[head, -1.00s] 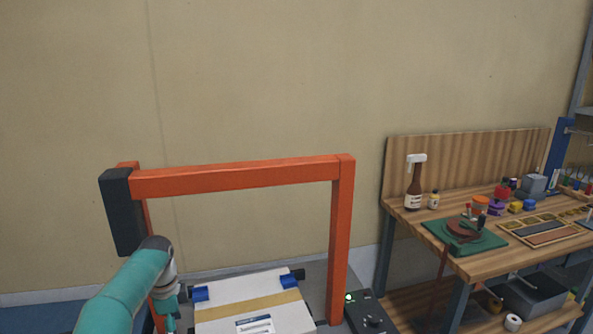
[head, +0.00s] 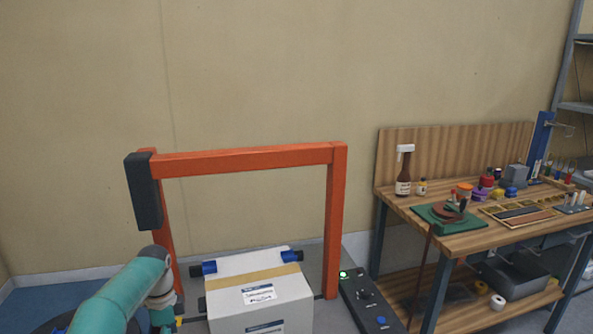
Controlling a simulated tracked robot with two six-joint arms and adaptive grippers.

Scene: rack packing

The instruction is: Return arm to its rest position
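My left arm, teal with a grey joint, comes in from the lower left of the head view. Its wrist stands beside the left post of an orange frame (head: 250,160). My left gripper is not clearly visible; the picture's bottom edge cuts off the arm's end. My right arm and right gripper are not in view. A white box (head: 262,311) with a tan tape strip and labels sits under the orange frame. Blue-and-black pieces (head: 208,268) show at both sides of its far end.
A control panel (head: 366,300) with a green light stands right of the frame. A shelf rack (head: 582,107) stands at the far right. A wall closes the back.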

